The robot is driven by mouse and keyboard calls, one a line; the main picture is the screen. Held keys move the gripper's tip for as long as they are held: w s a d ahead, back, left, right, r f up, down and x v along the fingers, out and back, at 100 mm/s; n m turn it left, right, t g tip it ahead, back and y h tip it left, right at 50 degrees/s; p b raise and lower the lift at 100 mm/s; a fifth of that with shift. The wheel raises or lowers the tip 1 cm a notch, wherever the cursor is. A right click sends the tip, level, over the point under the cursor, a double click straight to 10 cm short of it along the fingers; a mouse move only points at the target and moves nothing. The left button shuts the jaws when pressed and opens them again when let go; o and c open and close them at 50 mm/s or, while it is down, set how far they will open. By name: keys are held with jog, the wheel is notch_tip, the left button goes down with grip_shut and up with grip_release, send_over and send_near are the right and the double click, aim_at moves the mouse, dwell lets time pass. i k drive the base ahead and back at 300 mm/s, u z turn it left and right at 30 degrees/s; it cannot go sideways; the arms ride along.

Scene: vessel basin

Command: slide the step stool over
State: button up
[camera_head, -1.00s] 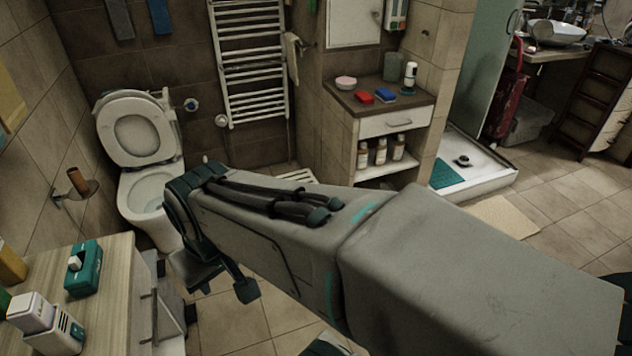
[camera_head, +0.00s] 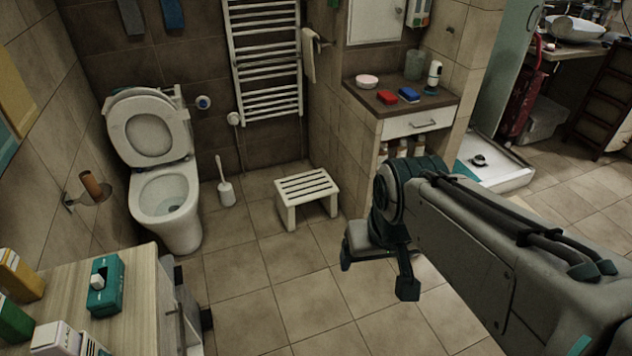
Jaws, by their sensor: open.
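A small white slatted step stool (camera_head: 307,193) stands upright on the tiled floor, below the towel radiator and to the right of the toilet. My gripper (camera_head: 376,275) is to the right of the stool and nearer to the camera, apart from it. Its two dark fingers are spread, with nothing seen between them. My arm comes in from the lower right and covers part of the floor there.
The toilet (camera_head: 165,185) has its lid up, with a white toilet brush (camera_head: 225,182) beside it. A wooden-topped counter (camera_head: 135,290) fills the lower left. A white cabinet (camera_head: 418,122) stands behind my arm. The floor (camera_head: 285,285) in front of the stool is clear.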

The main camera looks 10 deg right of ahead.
aim_at(294, 191)
jog(key=u, duration=0.15)
jog(key=i, duration=1.95)
jog(key=z, duration=0.55)
jog(key=i, duration=0.85)
jog(key=z, duration=0.3)
